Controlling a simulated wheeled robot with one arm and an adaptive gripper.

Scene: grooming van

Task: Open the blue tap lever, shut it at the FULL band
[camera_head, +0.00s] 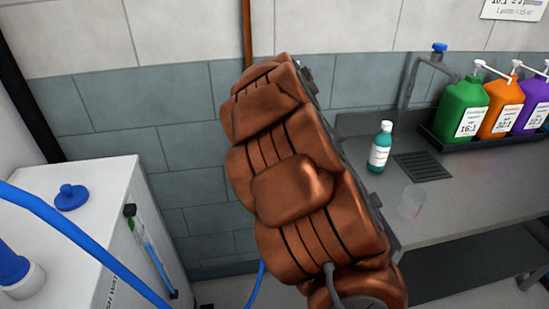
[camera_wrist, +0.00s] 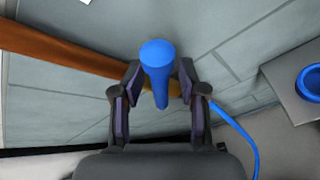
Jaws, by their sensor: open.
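In the wrist view a blue tap lever (camera_wrist: 158,75) with a rounded end stands in front of a brown pipe (camera_wrist: 60,45). My gripper (camera_wrist: 158,93) is open, with one finger on each side of the lever; I cannot tell if either touches it. In the head view my own arm hides the lever and gripper. A white water tank (camera_head: 75,210) stands at the left. Its sight tube (camera_head: 152,254) shows blue in the lower part and a green mark near the top. No FULL lettering is readable.
A blue hose (camera_head: 85,251) crosses the tank, which has a blue cap (camera_head: 71,197). At right, a steel counter (camera_head: 455,205) holds a teal bottle (camera_head: 380,147), a clear cup (camera_head: 411,203) and a black tray (camera_head: 440,142) of coloured jugs. A tiled wall is behind.

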